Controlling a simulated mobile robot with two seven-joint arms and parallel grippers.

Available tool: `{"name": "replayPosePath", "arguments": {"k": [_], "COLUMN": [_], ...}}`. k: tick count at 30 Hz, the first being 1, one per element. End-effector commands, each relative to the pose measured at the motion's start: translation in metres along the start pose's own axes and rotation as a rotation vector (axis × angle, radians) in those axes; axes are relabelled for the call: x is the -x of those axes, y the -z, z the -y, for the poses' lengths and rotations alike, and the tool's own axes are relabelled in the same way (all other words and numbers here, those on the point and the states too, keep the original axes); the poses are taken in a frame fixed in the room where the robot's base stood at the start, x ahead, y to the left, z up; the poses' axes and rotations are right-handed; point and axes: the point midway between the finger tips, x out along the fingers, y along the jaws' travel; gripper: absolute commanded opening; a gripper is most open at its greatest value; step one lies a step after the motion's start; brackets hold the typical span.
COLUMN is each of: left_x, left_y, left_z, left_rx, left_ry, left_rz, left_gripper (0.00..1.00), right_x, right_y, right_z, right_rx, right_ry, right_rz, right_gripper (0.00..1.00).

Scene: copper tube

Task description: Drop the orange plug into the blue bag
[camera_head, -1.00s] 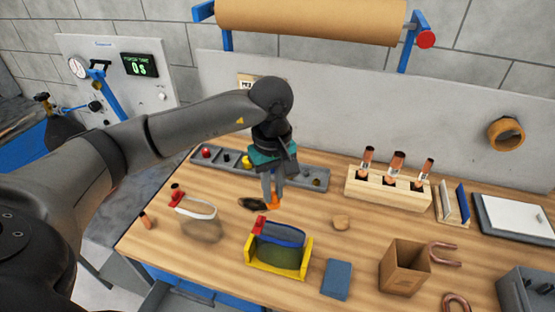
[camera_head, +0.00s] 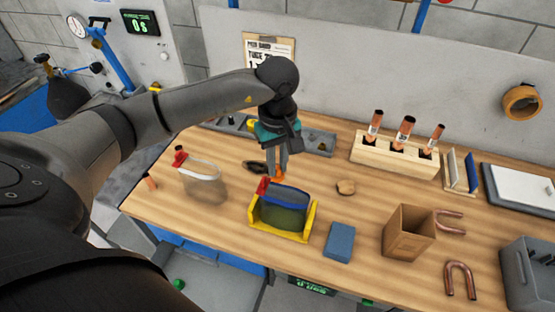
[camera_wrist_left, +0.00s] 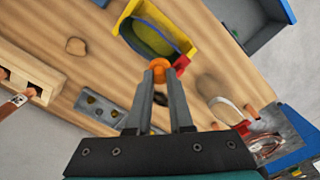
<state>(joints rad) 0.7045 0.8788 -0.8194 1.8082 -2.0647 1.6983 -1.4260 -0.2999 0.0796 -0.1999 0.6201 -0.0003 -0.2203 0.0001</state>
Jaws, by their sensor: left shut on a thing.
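My left gripper (camera_head: 279,172) points down over the table and is shut on the orange plug (camera_wrist_left: 155,65). The plug also shows at the fingertips in the head view (camera_head: 278,174), just behind the blue bag's back rim. The blue bag (camera_head: 285,196) stands open in a yellow holder (camera_head: 281,233), with a red clip (camera_head: 262,186) at its left corner. In the left wrist view the blue bag (camera_wrist_left: 152,38) lies just ahead of the plug. The plug's lower part is partly hidden in the head view. My right gripper is not in view.
A clear bag (camera_head: 205,183) with a red clip stands left. A blue block (camera_head: 340,242), cardboard box (camera_head: 407,231) and copper bends (camera_head: 461,280) lie right. A wooden rack (camera_head: 393,152) holds copper tubes behind. A grey tray (camera_head: 318,140) sits behind my gripper.

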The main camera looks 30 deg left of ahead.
Motion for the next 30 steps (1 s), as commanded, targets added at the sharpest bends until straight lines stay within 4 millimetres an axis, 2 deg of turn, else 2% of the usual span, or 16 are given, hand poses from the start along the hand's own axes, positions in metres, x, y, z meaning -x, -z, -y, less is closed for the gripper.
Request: {"name": "replayPosePath", "arguments": {"k": [3,4,13,23,26,30], "left_x": [0.001,0.001,0.001,0.004,0.016,0.043], "left_y": [0.000,0.000,0.000,0.000,0.001,0.001], "left_z": [0.000,0.000,0.000,0.000,-0.001,-0.002], "left_rx": [0.000,0.000,0.000,-0.001,0.000,-0.001], "left_ry": [0.000,0.000,0.000,0.000,-0.004,-0.006], "left_rz": [0.000,0.000,0.000,0.000,-0.002,-0.004], "left_gripper": [0.00,0.20,0.54,0.54,0.54,0.54], "right_x": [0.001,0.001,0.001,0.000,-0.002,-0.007], "right_y": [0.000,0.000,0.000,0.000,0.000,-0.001], "right_z": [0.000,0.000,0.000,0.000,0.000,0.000], "right_rx": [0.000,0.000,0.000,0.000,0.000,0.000], "right_ry": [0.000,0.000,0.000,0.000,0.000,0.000], "right_rz": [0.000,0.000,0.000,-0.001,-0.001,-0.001], "right_gripper": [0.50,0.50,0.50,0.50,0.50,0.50]}}
